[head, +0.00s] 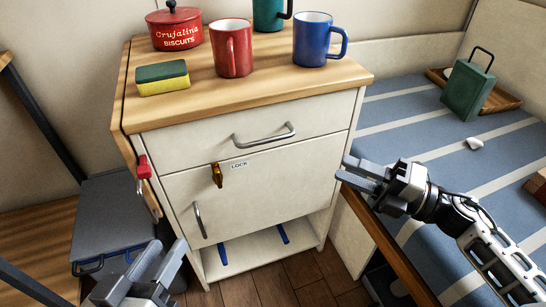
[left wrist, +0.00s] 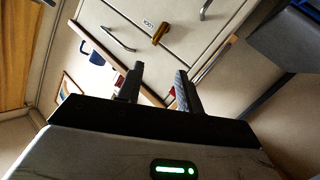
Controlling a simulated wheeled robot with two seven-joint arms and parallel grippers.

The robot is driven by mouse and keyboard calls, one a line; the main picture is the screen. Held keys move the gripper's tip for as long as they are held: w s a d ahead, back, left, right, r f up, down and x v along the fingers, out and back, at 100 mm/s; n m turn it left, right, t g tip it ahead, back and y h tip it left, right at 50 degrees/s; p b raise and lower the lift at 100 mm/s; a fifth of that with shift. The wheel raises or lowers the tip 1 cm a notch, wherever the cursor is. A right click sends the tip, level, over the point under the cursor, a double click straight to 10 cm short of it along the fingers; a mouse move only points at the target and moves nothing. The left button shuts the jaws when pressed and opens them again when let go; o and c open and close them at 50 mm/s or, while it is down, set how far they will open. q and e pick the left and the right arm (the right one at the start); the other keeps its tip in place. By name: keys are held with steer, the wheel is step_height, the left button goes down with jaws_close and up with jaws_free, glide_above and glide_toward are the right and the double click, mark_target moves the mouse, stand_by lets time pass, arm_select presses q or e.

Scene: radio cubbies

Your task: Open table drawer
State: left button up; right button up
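The white cabinet has a top drawer (head: 258,122) that looks shut, its front flush with the frame. Its grey bar handle (head: 263,135) is on the drawer front; a similar handle (left wrist: 118,39) shows in the left wrist view. Below it is a door (head: 250,190) with an amber latch (head: 217,175) beside a LOCK label. My left gripper (head: 163,255) is open and empty, low in front of the cabinet's left side, apart from the handle. My right gripper (head: 345,169) looks open and empty, to the right of the cabinet's front edge, also apart from the handle.
On the wooden top (head: 270,85) stand a red mug (head: 231,50), a blue mug (head: 312,40), a green mug (head: 267,14), a red biscuit tin (head: 174,27) and a sponge (head: 162,78). A striped bed (head: 440,150) lies right, a grey box (head: 108,210) left.

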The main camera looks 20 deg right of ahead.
mark_target(273, 139)
steer(key=b+x, duration=0.1)
steer(key=x, duration=1.4)
steer(key=shift+w+a, duration=0.2)
steer(key=shift+a, duration=0.1)
jaws_close()
